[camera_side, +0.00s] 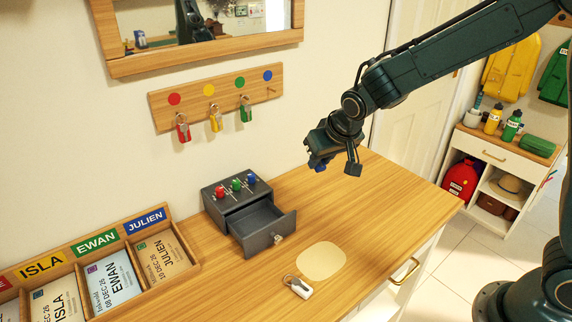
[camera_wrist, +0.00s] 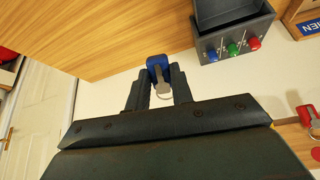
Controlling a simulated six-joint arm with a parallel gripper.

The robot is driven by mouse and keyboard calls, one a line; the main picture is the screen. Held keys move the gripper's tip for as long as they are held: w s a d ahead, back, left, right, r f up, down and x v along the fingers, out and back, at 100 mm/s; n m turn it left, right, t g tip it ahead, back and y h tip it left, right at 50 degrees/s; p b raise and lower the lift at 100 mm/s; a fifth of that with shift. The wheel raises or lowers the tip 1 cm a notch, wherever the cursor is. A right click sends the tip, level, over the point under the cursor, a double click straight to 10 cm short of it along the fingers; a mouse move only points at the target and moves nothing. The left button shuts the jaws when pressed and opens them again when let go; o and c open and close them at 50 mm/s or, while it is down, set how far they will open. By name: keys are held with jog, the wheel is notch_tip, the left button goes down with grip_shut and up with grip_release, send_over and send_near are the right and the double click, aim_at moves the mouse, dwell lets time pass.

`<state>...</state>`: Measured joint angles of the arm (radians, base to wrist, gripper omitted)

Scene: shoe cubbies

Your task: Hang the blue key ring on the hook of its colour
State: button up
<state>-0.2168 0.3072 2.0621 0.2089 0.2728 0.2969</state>
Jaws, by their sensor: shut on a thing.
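My gripper (camera_side: 333,158) is shut on the blue key ring (camera_side: 319,163) and holds it in the air above the wooden counter, to the right of the rack. In the wrist view the blue tag (camera_wrist: 157,64) sits between the fingertips (camera_wrist: 158,78), with a metal ring and key hanging beside it. The wooden hook rack (camera_side: 222,93) is on the wall. Its blue dot (camera_side: 267,75) is at the right end, above an empty hook (camera_side: 270,91). A red key ring (camera_side: 183,131), yellow key ring (camera_side: 215,121) and green key ring (camera_side: 246,111) hang under their own dots.
A grey drawer box (camera_side: 247,212) with coloured knobs stands open on the counter (camera_side: 370,205). A white-tagged key ring (camera_side: 298,287) lies near a pale round mat (camera_side: 321,262). A card tray (camera_side: 105,250) is at left. A framed mirror (camera_side: 205,55) hangs above the rack.

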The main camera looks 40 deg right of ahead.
jog(key=w+d+r+n+t+y, duration=0.1)
jog(key=w+r+n+t, duration=0.1)
jog(key=w+r+t, duration=0.5)
jog(key=shift+w+r+t, duration=0.15)
jog(key=shift+w+t, duration=0.4)
jog(key=shift+t, duration=2.05)
jog(key=shift+w, duration=0.2)
jog(key=w+f, duration=0.1)
jog(key=w, duration=0.7)
jog(key=shift+w+f, duration=0.2)
jog(key=shift+w, duration=0.1)
dwell(0.5)
